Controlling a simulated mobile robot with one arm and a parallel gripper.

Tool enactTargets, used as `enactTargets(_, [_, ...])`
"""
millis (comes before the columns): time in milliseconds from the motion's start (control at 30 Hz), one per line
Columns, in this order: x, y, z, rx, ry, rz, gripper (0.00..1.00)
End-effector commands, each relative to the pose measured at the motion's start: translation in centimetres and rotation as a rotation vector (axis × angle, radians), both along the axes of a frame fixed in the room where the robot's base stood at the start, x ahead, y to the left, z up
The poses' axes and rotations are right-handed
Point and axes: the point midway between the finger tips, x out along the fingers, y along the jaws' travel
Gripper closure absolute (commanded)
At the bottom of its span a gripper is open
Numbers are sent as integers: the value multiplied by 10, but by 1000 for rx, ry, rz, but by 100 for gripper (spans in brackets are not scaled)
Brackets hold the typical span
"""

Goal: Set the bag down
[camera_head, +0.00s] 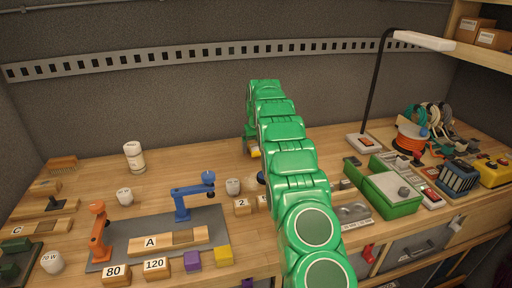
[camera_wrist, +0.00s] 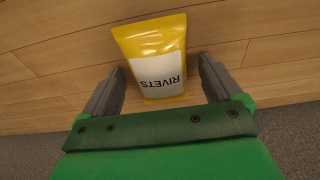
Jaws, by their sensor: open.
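The bag is a yellow packet with a white label reading RIVETS. In the wrist view the bag (camera_wrist: 152,40) lies on the wooden bench top, between and just beyond my fingers. My gripper (camera_wrist: 162,80) is open, with a finger on each side of the bag and a visible gap to both. In the head view only a small yellow piece of the bag (camera_head: 255,153) shows beside the far end of my green arm. My arm hides most of that spot.
A grey mat (camera_head: 215,245) with small orange and blue robot arms lies at the front left. A white cup (camera_head: 233,186) stands left of my arm. A lamp (camera_head: 366,142), a green box (camera_head: 392,200) and cable spools stand at right.

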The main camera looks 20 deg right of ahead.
Motion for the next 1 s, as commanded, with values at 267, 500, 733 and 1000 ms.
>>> enactTargets(267, [-4,0,32,0,-2,0,8])
enactTargets(500, [-11,0,76,0,-2,0,8])
enactTargets(733, [-15,0,108,0,-2,0,8])
enactTargets(1000, [-18,0,120,0,0,0,8])
